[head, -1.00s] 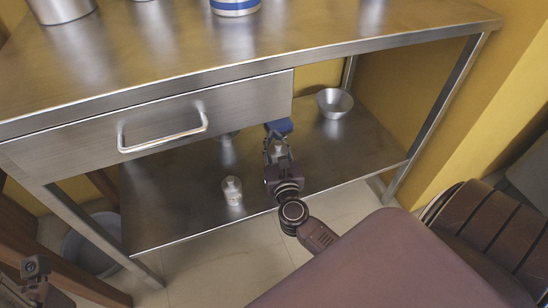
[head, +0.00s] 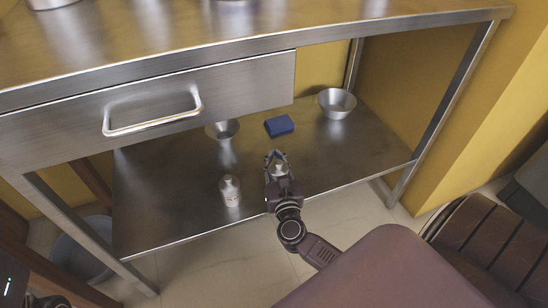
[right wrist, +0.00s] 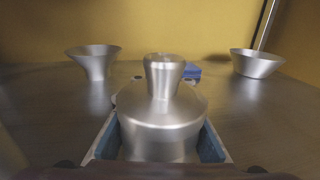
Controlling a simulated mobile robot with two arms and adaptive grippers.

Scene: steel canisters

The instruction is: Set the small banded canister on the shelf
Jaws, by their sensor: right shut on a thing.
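A small steel canister with a knobbed lid (right wrist: 162,115) is between the fingers of my right gripper (head: 277,156), which is shut on it. Its lid also shows in the head view (head: 279,170). Its lower body is hidden by the fingers, and I see no band on the part that shows. The gripper is over the front part of the steel lower shelf (head: 165,215). I cannot tell whether the canister touches the shelf. Of my left arm only dark parts show at the bottom left corner; its fingers are out of view.
A blue block (head: 279,126), a steel bowl (head: 336,103) and a flared steel cup (head: 222,130) stand farther back. The drawer (head: 160,95) and tabletop (head: 300,25) overhang the shelf.

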